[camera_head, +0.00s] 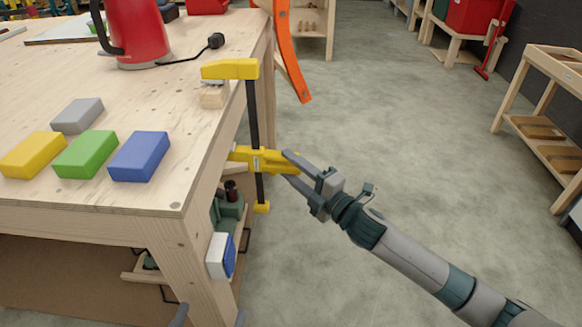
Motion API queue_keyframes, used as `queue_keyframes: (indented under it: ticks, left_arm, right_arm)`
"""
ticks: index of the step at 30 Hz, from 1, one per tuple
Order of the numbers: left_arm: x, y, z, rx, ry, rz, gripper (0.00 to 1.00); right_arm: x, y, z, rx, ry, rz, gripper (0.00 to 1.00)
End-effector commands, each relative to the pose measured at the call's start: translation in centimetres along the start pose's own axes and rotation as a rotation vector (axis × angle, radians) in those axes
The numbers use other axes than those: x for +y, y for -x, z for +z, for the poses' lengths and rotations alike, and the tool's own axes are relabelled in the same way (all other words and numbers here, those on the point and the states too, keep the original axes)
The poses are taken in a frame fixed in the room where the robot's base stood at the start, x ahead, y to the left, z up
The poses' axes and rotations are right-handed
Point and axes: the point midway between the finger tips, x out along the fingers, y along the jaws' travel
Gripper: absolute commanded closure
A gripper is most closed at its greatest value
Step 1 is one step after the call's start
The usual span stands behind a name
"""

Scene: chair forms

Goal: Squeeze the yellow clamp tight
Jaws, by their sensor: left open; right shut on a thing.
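The yellow clamp (232,69) stands upright at the right edge of the wooden workbench (150,205). Its upper jaw reaches over a small wooden block (213,97) on the bench top. Its black bar runs down beside the edge, through a yellow lower body with a handle pointing right. My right gripper (286,167) comes in from the lower right and is shut on the clamp's handle. The lower jaw's contact with the bench underside is hidden. My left gripper (210,317) shows only as two grey fingertips at the bottom edge, apart and empty.
Yellow (32,154), green (86,154), blue (139,156) and grey blocks (78,115) lie on the bench. A red kettle (139,30) stands behind them. An orange strip (290,50) hangs beyond the clamp. The floor to the right is clear up to a wooden shelf (550,115).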

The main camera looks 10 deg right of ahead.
Motion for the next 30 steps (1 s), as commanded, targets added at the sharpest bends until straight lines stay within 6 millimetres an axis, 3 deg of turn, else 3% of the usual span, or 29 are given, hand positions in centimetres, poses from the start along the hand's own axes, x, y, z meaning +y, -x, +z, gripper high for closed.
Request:
queue_keyframes:
  ticks: [20, 23, 30]
  left_arm:
    - [0.06, 0.02, -0.60, 0.000, 0.000, 0.000, 0.16]
    - [0.07, 0.02, -0.60, 0.000, 0.000, 0.000, 0.35]
    - [0.02, 0.01, -0.49, -0.001, 0.008, 0.001, 0.92]
  right_arm:
    - [0.47, 0.25, 0.26, 0.001, 0.000, 0.003, 0.97]
    - [0.48, 0.25, 0.26, 0.001, 0.000, 0.003, 0.97]
    - [0.48, 0.24, 0.25, 0.001, 0.000, 0.003, 0.97]
